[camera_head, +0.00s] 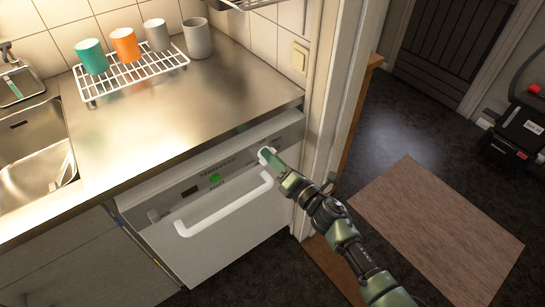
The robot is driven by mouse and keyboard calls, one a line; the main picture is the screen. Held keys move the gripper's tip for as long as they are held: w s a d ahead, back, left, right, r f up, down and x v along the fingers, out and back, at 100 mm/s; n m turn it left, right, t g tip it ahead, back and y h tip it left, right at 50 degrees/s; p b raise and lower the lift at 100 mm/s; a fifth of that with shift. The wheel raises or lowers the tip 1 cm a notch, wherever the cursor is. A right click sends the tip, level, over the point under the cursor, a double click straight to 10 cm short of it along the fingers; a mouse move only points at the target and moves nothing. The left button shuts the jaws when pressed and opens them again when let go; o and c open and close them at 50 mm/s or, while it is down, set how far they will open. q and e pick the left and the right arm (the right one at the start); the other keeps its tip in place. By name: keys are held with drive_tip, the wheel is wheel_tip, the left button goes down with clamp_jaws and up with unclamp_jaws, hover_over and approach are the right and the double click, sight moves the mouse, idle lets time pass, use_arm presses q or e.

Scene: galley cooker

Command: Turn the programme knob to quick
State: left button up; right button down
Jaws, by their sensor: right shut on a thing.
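The dishwasher front (210,250) is below the steel worktop, with a control panel along its top. My right gripper (268,156) is at the right end of the panel, shut on the white programme knob (263,151). The gripper hides much of the knob, so I cannot read its setting. A green button (215,179) and a dark display (190,191) are on the panel to the left. The white door handle (222,208) runs below the panel, and the door looks shut. My left gripper is not in view.
A white rack (132,76) with several cups stands on the worktop (170,120). A sink (35,150) is at the left. A door frame (335,90) rises close to the right of the dishwasher. The floor holds a brown mat (440,225).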

drive_tip(key=m, duration=0.4)
drive_tip(key=m+p, duration=0.1)
drive_tip(key=m, duration=0.3)
drive_tip(key=m+p, duration=0.1)
drive_tip(key=m, duration=0.3)
drive_tip(key=shift+f+m, duration=0.35)
drive_tip(key=shift+m, duration=0.05)
idle(0.3)
drive_tip(key=c, duration=1.3)
unclamp_jaws()
drive_tip(key=v, duration=0.7)
drive_tip(key=shift+s+d, duration=0.25)
drive_tip(key=shift+s, duration=0.05)
drive_tip(key=shift+f, duration=0.1)
